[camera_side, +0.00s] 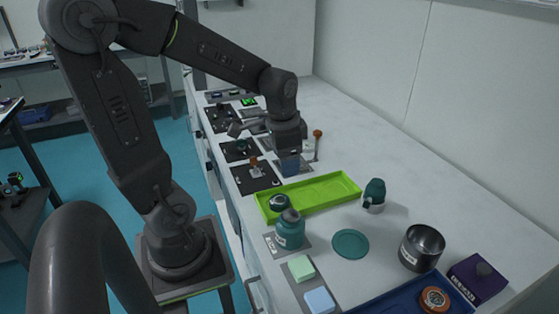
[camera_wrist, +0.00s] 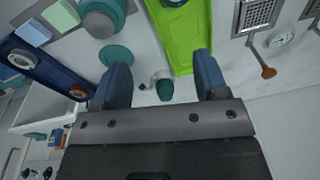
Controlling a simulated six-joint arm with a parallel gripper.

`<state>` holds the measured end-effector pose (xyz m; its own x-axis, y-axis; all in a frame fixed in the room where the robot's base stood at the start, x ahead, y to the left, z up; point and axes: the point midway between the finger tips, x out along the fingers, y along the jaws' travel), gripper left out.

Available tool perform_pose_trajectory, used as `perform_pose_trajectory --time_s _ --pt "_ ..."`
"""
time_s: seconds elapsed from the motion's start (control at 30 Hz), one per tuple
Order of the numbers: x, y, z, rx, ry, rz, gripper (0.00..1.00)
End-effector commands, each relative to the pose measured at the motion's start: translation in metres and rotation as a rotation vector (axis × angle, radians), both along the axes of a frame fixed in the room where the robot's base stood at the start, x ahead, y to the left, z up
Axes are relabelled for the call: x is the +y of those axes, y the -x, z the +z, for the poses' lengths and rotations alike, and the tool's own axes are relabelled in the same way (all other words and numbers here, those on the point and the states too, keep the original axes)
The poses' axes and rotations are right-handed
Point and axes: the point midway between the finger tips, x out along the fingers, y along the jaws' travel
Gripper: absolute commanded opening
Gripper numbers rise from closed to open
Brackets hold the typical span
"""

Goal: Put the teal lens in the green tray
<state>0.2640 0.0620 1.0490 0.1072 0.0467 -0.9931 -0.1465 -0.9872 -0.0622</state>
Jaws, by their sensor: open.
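The green tray (camera_side: 325,190) lies on the white bench; its end also shows in the wrist view (camera_wrist: 185,45). A round dark teal piece with a pale rim (camera_side: 279,202) sits in the tray's near left end. A flat teal disc (camera_side: 350,244) lies on the bench in front of the tray and shows in the wrist view (camera_wrist: 116,56). A teal-topped piece with a pale base (camera_side: 374,193) stands right of the tray. I cannot tell for sure which is the teal lens. My gripper (camera_side: 290,166) is open and empty above the bench, behind the tray's left part.
A teal jar (camera_side: 290,231) stands by the tray's front left corner. A dark metal pot (camera_side: 421,248), a purple box (camera_side: 478,279) and a blue bin (camera_side: 400,298) are at the front right. Black plates (camera_side: 254,176) and small fittings line the left edge. The back right bench is clear.

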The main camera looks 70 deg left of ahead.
Motion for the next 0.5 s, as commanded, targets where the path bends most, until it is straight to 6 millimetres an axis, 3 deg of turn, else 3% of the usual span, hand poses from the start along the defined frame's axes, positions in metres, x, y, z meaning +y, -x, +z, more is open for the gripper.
perform_pose_trajectory --time_s 0.03,0.2,0.33,0.5 --pt "-0.019 0.004 0.015 -0.058 -0.012 0.004 0.67" --pt "-0.071 0.027 0.05 -0.231 0.005 0.063 0.67" --pt "-0.096 0.046 0.065 -0.327 0.049 0.1 0.67" --pt "-0.11 0.059 0.073 -0.383 0.086 0.128 0.67"
